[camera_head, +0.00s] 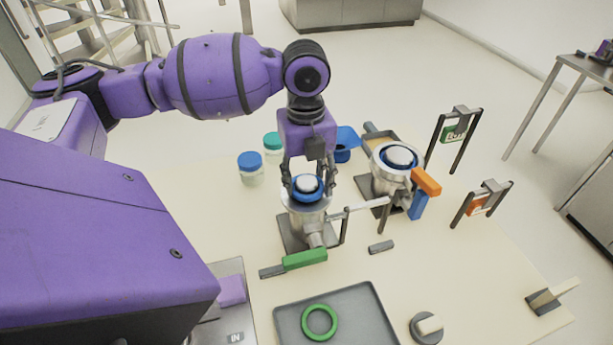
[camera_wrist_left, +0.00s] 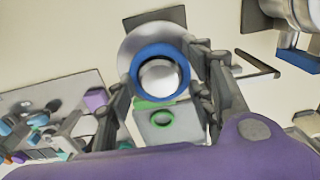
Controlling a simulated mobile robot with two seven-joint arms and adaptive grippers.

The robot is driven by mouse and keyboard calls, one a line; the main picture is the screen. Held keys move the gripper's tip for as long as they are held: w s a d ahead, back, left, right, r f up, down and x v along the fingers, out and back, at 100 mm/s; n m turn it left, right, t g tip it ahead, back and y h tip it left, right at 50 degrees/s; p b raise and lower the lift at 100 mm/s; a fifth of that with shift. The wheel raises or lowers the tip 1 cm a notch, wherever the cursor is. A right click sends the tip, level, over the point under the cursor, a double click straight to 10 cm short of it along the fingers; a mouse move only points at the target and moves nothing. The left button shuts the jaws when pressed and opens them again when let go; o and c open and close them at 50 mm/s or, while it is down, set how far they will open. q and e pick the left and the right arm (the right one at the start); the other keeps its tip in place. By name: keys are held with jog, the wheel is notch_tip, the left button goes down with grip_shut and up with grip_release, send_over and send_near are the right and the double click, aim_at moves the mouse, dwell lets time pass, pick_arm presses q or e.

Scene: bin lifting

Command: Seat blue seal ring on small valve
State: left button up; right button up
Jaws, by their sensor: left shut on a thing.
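A blue seal ring (camera_head: 307,195) sits around the white dome at the top of the small valve (camera_head: 307,222), the left one with the green handle. My left gripper (camera_head: 309,190) points down over this valve, its fingers on either side of the ring and shut on it. In the left wrist view the blue ring (camera_wrist_left: 138,66) circles the pale dome (camera_wrist_left: 160,78) between my fingers (camera_wrist_left: 160,95). Whether the ring lies fully flat on the valve I cannot tell. My right gripper does not show.
A second valve (camera_head: 386,187) with a blue ring and an orange handle stands close on the right. Jars (camera_head: 251,170) stand behind to the left. A grey tray (camera_head: 352,299) with a green ring (camera_head: 320,322) lies in front. Two tag stands (camera_head: 480,205) are at the right.

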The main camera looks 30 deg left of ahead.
pick_arm(q)
jog(key=shift+f, duration=0.35)
dwell(0.3)
jog(key=o, duration=1)
jog(key=o, duration=0.5)
